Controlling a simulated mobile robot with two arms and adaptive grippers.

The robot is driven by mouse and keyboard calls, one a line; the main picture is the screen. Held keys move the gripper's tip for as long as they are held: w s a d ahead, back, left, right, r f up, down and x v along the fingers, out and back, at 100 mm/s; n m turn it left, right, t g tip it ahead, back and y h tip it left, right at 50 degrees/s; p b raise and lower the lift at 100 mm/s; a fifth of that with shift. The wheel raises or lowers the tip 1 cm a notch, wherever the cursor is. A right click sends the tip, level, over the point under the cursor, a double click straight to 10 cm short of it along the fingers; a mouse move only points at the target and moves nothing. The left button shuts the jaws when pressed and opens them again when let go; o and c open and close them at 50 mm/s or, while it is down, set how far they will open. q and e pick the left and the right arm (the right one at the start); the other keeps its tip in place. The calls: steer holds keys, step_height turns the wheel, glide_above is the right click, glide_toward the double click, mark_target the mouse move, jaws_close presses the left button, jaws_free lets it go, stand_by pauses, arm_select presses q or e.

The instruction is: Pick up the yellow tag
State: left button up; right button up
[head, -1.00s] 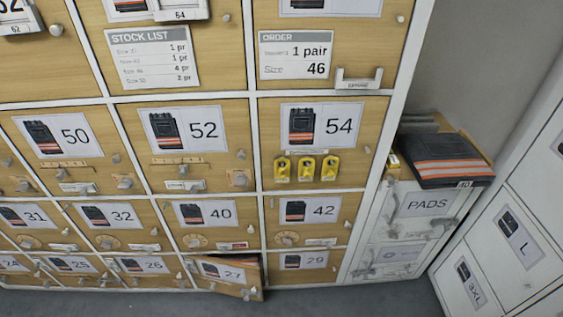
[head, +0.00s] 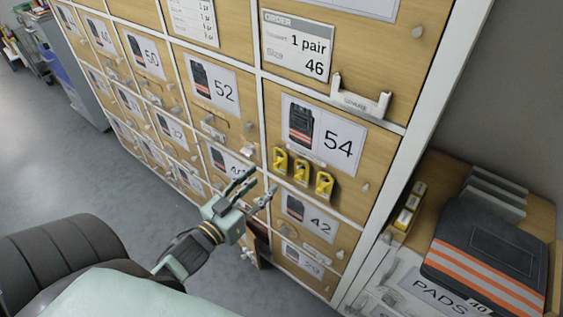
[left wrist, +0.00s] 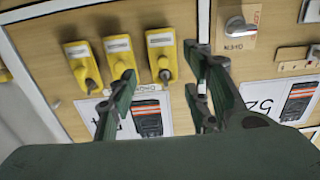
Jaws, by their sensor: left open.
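Three yellow tags hang in a row on the lower part of the door marked 54: a left one (head: 280,160), a middle one (head: 301,173) and a right one (head: 324,184). My left gripper (head: 255,189) is open and empty, just left of and below the left tag. In the left wrist view, which is turned over, the tags also show: the nearest to the fingers' gap (left wrist: 161,55), the middle one (left wrist: 119,57) and the far one (left wrist: 82,65). One finger overlaps the middle tag there. Contact cannot be told. My right gripper is out of view.
Label cards and knobs stick out from the wooden doors. A white holder (head: 360,101) projects above the door marked 54. A door stands ajar (head: 263,247) below my gripper. A dark pad with orange stripes (head: 484,250) lies at the right. Grey floor is open at the left.

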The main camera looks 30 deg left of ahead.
mark_target(275, 167)
arm_select(q)
steer(key=w, duration=0.4)
steer(key=w+p, duration=0.1)
steer(key=w, duration=0.1)
steer(key=shift+w+r, duration=0.25)
steer(key=shift+r, duration=0.1)
steer(key=shift+w+f, duration=0.15)
steer(key=shift+w, duration=0.4)
steer(key=c, duration=0.6)
